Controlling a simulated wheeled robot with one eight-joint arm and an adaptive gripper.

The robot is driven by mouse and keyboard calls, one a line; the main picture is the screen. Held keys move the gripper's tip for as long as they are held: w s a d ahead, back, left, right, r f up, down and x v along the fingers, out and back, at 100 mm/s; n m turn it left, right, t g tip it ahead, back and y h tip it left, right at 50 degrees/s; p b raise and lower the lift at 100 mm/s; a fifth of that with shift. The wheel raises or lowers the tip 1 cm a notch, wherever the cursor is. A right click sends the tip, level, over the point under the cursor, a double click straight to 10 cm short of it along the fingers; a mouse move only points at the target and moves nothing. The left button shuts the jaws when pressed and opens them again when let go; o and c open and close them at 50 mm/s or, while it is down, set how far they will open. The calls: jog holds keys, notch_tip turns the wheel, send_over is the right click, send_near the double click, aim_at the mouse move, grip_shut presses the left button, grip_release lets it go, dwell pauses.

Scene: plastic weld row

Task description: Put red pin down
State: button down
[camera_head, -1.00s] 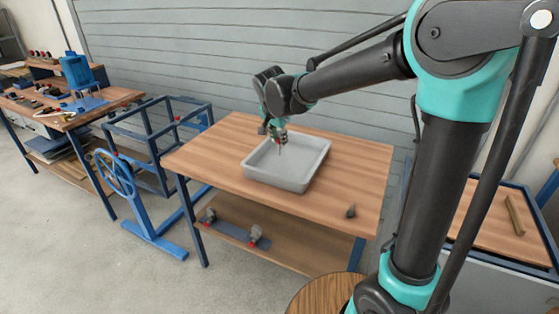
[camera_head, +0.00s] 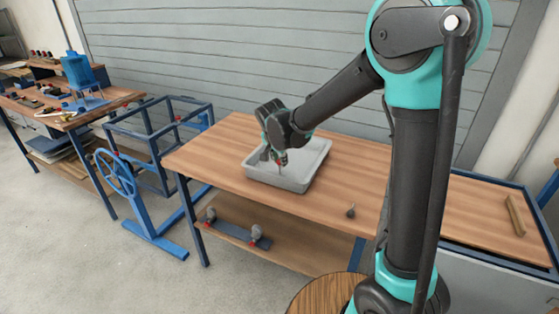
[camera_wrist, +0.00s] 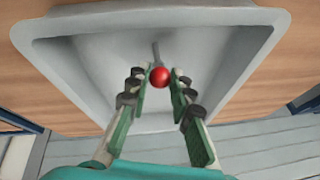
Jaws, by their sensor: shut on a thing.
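The red pin shows in the wrist view as a round red head (camera_wrist: 159,77) with a thin grey shank pointing away from me. My gripper (camera_wrist: 157,92) is at the red head, one green-padded finger on each side, and is shut on the pin. In the head view my gripper (camera_head: 279,160) is low over the grey tray (camera_head: 270,182), inside its rim as seen from here. The tray (camera_wrist: 75,50) also fills most of the wrist view. Whether the shank's tip touches the tray floor I cannot tell.
The tray stands on a wooden table (camera_head: 220,165). A small dark grey piece (camera_head: 351,211) lies at the table's front right. A blue frame (camera_head: 160,135) stands to the left. The table's right part is clear apart from the small piece.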

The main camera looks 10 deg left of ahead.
jog(key=c, duration=1.3)
grip_release()
jog(key=shift+f, duration=0.1)
jog(key=shift+c, duration=0.2)
jog(key=v, duration=1.2)
